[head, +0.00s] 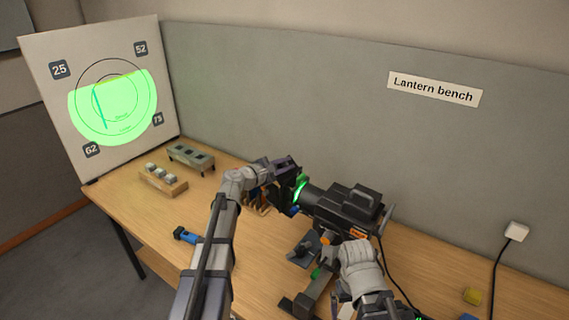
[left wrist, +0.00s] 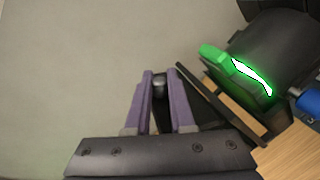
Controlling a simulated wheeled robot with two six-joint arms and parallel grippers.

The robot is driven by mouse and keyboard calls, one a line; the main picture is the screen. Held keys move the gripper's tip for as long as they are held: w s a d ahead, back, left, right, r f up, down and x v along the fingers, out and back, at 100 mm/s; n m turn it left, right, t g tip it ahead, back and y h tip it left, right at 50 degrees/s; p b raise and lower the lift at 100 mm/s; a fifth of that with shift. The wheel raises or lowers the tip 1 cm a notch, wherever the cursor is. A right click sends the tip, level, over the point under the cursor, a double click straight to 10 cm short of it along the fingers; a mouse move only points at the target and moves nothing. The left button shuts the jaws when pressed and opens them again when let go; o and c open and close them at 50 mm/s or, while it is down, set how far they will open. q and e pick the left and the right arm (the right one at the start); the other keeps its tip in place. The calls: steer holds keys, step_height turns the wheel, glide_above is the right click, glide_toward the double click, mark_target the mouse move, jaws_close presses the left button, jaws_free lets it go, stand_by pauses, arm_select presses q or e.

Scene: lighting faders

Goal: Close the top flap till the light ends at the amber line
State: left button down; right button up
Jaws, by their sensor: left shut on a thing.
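The black lantern (head: 335,212) stands on the bench, its green-lit front facing left toward the board. My left gripper (head: 289,166) is at the upper front of the lantern. In the left wrist view its two purple fingers (left wrist: 160,95) are shut on a small dark knob, the top flap's tab (left wrist: 159,84). The flap is mostly hidden behind the fingers. The green light (head: 112,108) on the board has a cut-off, slightly tilted top edge. A thin amber line (head: 118,80) shows at about that edge; any gap is too small to tell. My right gripper (head: 307,250) is low beside the lantern, its fingers unclear.
The white board (head: 42,70) with numbered tags stands at the back left. A grey block with dark slots (head: 190,158) and a wooden holder (head: 162,180) sit before it. A blue-ended tool (head: 187,236) lies in front.

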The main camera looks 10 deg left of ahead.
arm_select(q)
steer(key=shift+d, duration=0.1)
stand_by(0.4)
steer(key=c, duration=0.8)
jaws_free()
steer(key=shift+o, duration=0.2)
steer(key=shift+s, duration=0.1)
steer(key=p+v, duration=0.1)
steer(key=v, duration=0.6)
steer(key=shift+s+a+p, duration=0.25)
steer(key=shift+p, duration=0.05)
